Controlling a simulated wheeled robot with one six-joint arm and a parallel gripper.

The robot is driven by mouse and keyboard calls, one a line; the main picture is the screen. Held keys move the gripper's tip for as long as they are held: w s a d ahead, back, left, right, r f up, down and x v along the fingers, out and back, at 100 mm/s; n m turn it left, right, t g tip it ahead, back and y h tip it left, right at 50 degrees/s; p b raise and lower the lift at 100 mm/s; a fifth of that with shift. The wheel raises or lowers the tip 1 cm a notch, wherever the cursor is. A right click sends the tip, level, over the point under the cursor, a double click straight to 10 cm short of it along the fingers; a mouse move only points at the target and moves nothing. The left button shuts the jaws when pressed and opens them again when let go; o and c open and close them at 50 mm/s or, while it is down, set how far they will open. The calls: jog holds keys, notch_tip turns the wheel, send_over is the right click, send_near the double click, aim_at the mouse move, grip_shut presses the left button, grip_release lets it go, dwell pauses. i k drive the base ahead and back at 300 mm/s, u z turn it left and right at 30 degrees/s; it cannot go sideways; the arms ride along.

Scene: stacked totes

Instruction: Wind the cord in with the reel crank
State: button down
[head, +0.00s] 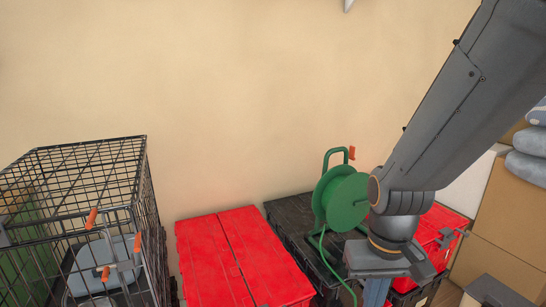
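The green cord reel (342,200) stands on a black tote, right of centre, with its drum facing me. My arm covers the reel's right side.
A black wire cage (92,160) with orange-tipped latches stands at the left. A red-lidded tote (238,258) lies between cage and reel. The black tote (290,215) is beside it. Another red tote (438,222) and cardboard boxes (508,215) stand right.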

aim_at(340, 199)
jog(key=u, duration=0.9)
jog(key=k, duration=0.6)
jog(key=z, duration=0.75)
jog(key=i, duration=1)
jog(key=u, duration=0.3)
